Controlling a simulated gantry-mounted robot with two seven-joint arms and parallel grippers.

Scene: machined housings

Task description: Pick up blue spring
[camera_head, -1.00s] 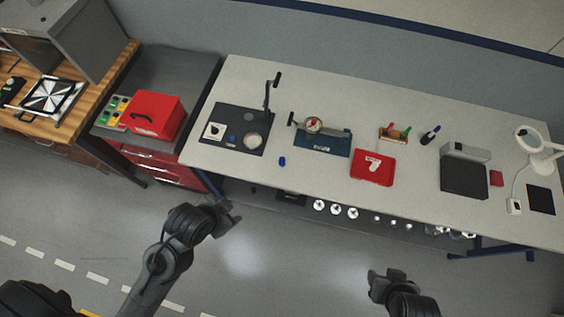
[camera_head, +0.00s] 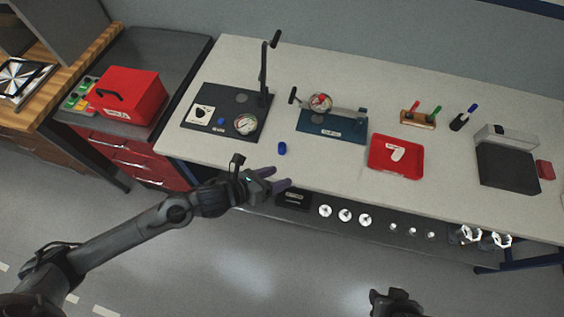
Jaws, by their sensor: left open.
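A small blue spring (camera_head: 282,148) stands on the pale grey worktop, between the black base plate and the blue fixture. It looks like a short blue cylinder; its coils are too small to make out. My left gripper (camera_head: 282,178) is open and empty at the table's front edge, just in front of the spring and apart from it. My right gripper (camera_head: 396,298) is low in the view, over the floor and well away from the table; its jaws are too dark to read.
A black plate (camera_head: 210,136) with a gauge and lever stands left of the spring. A blue fixture (camera_head: 332,130) stands to its right, then a red tray (camera_head: 375,160). A shelf with several metal parts (camera_head: 345,215) lies below the table. The worktop around the spring is clear.

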